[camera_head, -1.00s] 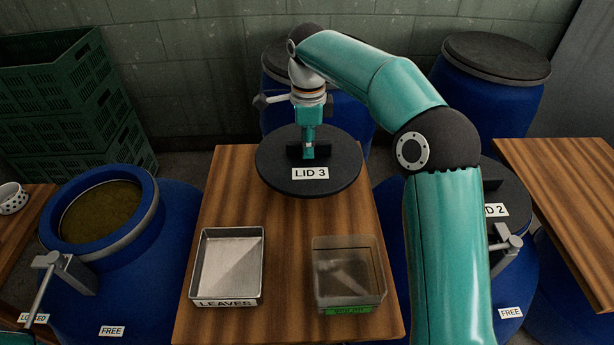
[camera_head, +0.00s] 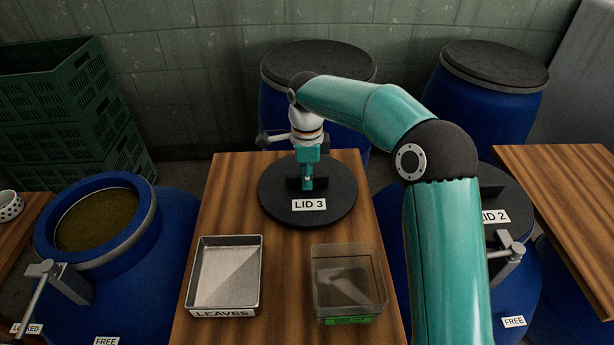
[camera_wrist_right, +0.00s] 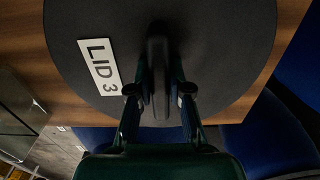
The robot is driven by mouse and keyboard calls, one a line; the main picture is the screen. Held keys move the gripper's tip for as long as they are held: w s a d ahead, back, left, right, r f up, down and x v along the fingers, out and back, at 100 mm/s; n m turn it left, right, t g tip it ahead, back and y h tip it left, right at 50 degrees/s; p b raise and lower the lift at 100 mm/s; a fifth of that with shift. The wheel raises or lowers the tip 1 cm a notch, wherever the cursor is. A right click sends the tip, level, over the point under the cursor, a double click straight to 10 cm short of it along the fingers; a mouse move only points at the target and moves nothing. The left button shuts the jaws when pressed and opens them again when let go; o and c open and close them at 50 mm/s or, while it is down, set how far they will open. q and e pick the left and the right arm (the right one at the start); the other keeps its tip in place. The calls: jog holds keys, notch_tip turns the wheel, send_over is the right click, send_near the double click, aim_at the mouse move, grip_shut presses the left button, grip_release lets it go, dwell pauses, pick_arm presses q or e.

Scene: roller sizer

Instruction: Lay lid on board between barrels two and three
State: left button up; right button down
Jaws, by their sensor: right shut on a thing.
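The round black lid labelled LID 3 (camera_head: 335,205) is over the far part of the wooden board (camera_head: 287,285). It looks flat and on or very close to the wood; I cannot tell if it touches. My right gripper (camera_head: 307,184) is shut on the lid's upright handle, which also shows between the fingers in the right wrist view (camera_wrist_right: 158,75). An open blue barrel (camera_head: 170,240) with brownish contents stands left of the board. Right of it, a blue barrel (camera_head: 520,290) wears LID 2 (camera_head: 510,205), partly hidden by my right arm. My left gripper is out of view.
A metal tray labelled LEAVES (camera_head: 226,311) and a clear box with a green label (camera_head: 349,258) stand on the near board. Two lidded barrels (camera_head: 318,65) (camera_head: 492,68) and green crates (camera_head: 60,90) stand behind. Clamp levers (camera_head: 45,270) sit beside the barrels.

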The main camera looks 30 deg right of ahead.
jog(key=c, duration=1.1)
grip_release()
notch_tip(320, 180, up, 12)
jog(key=p, duration=0.2)
